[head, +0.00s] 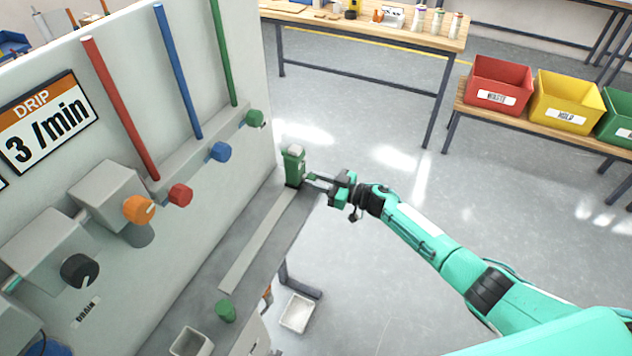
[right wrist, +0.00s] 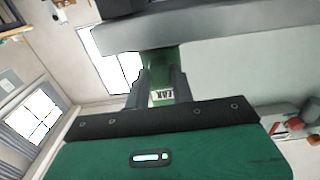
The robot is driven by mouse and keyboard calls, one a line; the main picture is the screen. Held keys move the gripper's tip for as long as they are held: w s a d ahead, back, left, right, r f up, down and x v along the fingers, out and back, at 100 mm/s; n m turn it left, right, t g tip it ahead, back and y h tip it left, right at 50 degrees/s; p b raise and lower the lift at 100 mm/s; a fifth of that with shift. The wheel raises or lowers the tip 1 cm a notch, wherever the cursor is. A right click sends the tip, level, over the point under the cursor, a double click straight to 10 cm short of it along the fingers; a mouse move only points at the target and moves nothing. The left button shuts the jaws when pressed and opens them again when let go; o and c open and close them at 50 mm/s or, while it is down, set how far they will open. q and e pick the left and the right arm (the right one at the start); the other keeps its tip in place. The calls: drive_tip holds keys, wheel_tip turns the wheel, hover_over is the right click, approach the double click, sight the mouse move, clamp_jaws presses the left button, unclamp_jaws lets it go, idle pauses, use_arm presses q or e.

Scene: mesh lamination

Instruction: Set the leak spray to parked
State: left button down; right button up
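The leak spray looks to be the green bottle (head: 293,168) with a pale top, upright at the far end of the narrow grey bench beside the panel. My right gripper (head: 312,180) is at its right side, level with its body, fingers pointing at it. In the right wrist view the bottle (right wrist: 162,72) shows between the two spread fingers, with part of a label legible as "EAK". The fingers look open; contact with the bottle cannot be made out. My left gripper is not in view.
The panel (head: 180,60) with red, blue and green pipes and knobs rises left of the bench. A small green cylinder (head: 226,311) and a pale open box (head: 190,342) are at the near end. Red (head: 499,85), yellow and green bins stand far right. Open floor lies right of the bench.

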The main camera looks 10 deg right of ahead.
drive_tip(key=o, duration=0.3)
drive_tip(key=shift+w+d+r, duration=0.1)
drive_tip(key=shift+w+d, duration=0.1)
drive_tip(key=shift+o, duration=0.2)
drive_tip(key=shift+s, duration=0.1)
drive_tip(key=shift+s+d, duration=0.15)
drive_tip(key=shift+d, duration=0.1)
drive_tip(key=b+v, duration=0.3)
drive_tip(key=v, duration=1)
drive_tip(key=shift+d, duration=0.1)
